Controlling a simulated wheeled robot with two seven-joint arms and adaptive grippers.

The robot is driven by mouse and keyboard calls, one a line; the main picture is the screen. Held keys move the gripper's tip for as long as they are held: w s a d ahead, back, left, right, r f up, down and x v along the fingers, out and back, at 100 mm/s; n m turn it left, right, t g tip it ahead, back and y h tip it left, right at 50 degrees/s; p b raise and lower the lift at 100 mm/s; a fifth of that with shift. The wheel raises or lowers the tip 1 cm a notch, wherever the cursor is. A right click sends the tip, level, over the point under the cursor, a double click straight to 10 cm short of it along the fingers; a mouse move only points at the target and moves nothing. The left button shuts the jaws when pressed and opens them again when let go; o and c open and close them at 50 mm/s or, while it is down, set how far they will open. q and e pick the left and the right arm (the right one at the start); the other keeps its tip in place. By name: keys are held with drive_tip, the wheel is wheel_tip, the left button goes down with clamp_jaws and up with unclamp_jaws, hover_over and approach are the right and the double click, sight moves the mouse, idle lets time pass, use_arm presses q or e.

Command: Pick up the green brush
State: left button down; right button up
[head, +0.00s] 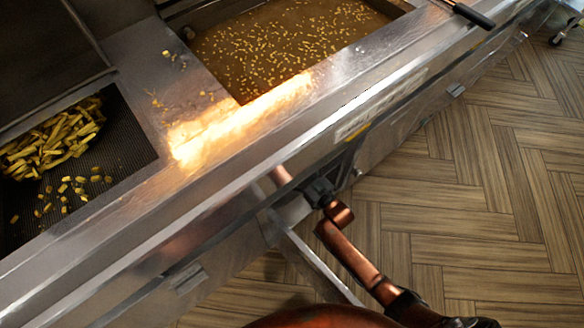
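No green brush shows in the head view. My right arm comes in from the bottom right, and its dark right gripper (318,190) is at the front face of the steel fryer (225,218), just under the counter edge. Its fingers are small and dark against the fryer front, so I cannot tell whether they are open or shut, or whether they touch anything. My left gripper is out of view.
A dark mesh basin (125,140) at left holds cut fries (55,140). A vat of brown oil (290,45) with floating bits lies behind the counter. A black handle (470,14) sticks out at top right. A steel panel (312,262) juts out below my gripper. Wooden floor (480,200) at right is clear.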

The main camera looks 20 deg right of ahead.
drive_tip(key=c, duration=1.4)
drive_tip(key=shift+c, duration=0.2)
drive_tip(key=shift+r, duration=0.1)
